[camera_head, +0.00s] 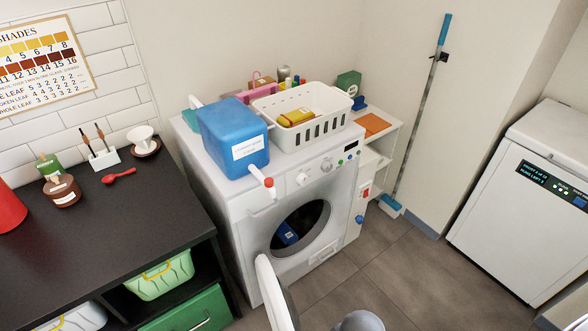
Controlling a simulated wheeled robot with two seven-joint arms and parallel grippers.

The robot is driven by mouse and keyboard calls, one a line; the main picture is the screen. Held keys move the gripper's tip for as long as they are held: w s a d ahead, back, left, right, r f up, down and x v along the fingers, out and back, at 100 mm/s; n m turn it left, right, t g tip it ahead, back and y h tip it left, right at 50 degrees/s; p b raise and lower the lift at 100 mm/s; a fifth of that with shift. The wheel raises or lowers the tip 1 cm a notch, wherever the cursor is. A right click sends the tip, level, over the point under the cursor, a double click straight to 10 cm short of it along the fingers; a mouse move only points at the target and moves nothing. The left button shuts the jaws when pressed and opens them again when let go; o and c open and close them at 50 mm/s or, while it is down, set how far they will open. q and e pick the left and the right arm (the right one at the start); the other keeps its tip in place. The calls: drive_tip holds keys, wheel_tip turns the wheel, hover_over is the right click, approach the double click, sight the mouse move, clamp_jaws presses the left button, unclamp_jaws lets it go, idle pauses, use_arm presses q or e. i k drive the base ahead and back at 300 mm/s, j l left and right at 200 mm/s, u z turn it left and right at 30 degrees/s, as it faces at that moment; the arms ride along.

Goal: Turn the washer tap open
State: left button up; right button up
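The white washer (240,217) stands in the middle, its round door opening showing a blue item (288,234) inside. A small blue knob (359,219) sits low at the washer's right side, below a white box with a red switch (366,191); it may be the washer tap. Its turn position is too small to tell. A blue canister (232,135) on the washer has a white spout with a red end (268,183) hanging over the front edge. Neither of my grippers is in view.
A white basket (322,127) with a yellow item stands on the washer. A dark counter (130,215) is at left. A white curved part (272,290) rises in front of the washer. A broom (418,110) leans right of a small shelf; the floor (400,265) there is clear.

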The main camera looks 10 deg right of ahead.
sight(360, 219)
drive_tip(key=i+l, duration=0.15)
drive_tip(key=l, duration=0.35)
drive_tip(key=i+l+u, duration=0.1)
drive_tip(key=l, duration=0.45)
drive_tip(key=i+l+u, duration=0.1)
drive_tip(key=l, duration=0.4)
drive_tip(key=i+l, duration=0.15)
drive_tip(key=l, duration=0.4)
drive_tip(key=i+l+u, duration=0.1)
drive_tip(key=l, duration=0.45)
drive_tip(key=z, duration=0.3)
drive_tip(key=k+j+z, duration=0.2)
drive_tip(key=i+l, duration=0.05)
